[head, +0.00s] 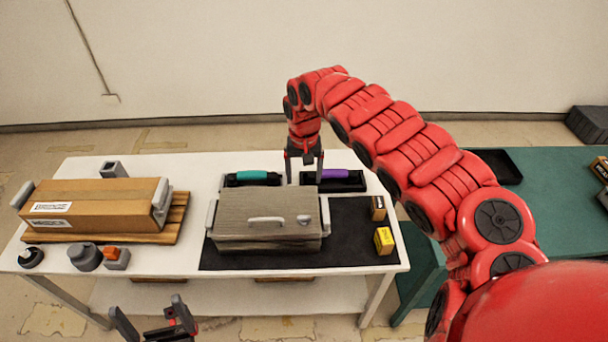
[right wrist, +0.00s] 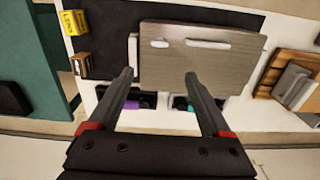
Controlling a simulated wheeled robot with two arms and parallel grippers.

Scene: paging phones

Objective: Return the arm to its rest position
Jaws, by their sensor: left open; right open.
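My right arm (head: 400,145) reaches from the right side of the head view across to the back of the white table. My right gripper (head: 304,178) points down, open, with nothing between its fingers, over the gap between two black trays. The left tray holds a teal handset (head: 252,174) and the right tray a purple handset (head: 336,173). In the right wrist view the open fingers (right wrist: 158,76) frame part of a grey-brown box, with the purple (right wrist: 131,105) and teal (right wrist: 188,107) handsets partly hidden near them. My left gripper (head: 148,312) is open and empty in front of the table.
The grey-brown lidded box (head: 262,206) stands on a black mat (head: 350,230) just in front of the trays. Two small yellow-brown boxes (head: 383,240) are on its right. A cardboard box (head: 92,203) lies on a wooden board at left. A green table (head: 545,200) stands right.

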